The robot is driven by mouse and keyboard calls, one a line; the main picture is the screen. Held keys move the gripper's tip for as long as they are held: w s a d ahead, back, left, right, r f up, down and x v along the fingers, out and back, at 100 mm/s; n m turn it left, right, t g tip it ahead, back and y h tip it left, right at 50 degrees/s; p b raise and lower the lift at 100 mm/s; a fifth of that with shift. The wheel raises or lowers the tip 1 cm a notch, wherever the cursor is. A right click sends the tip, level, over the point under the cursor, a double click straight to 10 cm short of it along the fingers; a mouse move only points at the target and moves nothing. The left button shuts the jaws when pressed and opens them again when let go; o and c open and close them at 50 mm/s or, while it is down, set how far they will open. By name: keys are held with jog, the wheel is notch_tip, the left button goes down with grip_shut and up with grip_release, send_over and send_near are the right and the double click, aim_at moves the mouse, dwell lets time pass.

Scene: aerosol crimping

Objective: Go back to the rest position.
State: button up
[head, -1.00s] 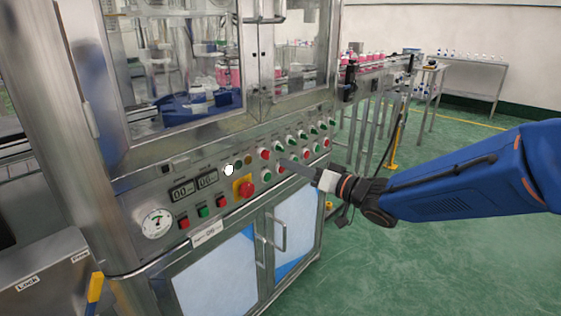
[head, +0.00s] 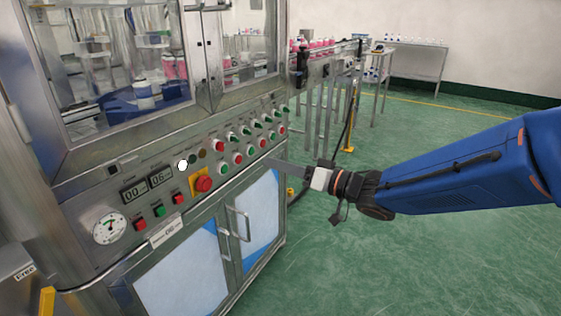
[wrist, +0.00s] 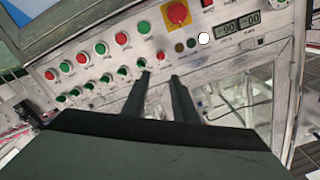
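My gripper (wrist: 160,76) shows in the wrist view as two dark fingers with a gap between the tips and nothing held. In the head view my gripper (head: 267,162) is seen side-on, in front of the lower right part of the machine's control panel (head: 150,160). It appears apart from the panel, though the exact distance is hard to tell. In the wrist view the panel fills the space beyond the fingertips, with rows of green and red buttons (wrist: 102,48) to the left of the tips.
Cabinet doors with handles (head: 238,224) are below. A conveyor with pink-filled bottles (head: 322,43) stands behind. Green floor (head: 400,250) is open at right.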

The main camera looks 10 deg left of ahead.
jog(key=w+d+m+t+h, duration=0.25)
jog(key=d+h, duration=0.35)
jog(key=d, duration=0.5)
jog(key=w+d+m+t+h, duration=0.25)
jog(key=d+t+h, duration=0.2)
jog(key=d, duration=0.75)
jog(key=s+d+f+m+g+h, duration=0.1)
jog(key=s+d+f+g+h, duration=0.2)
jog(key=d, duration=0.4)
jog(key=s+d+f+g+h, duration=0.1)
jog(key=s+d+f+g, duration=0.2)
jog(key=s, duration=0.9)
jog(key=s+d+f+m+g+h, duration=0.1)
jog(key=s+d+f, duration=0.4)
jog(key=s, duration=0.8)
jog(key=shift+s+d+g+h, duration=0.25)
jog(key=shift+d+g+h, duration=0.3)
jog(key=shift+g, duration=0.55)
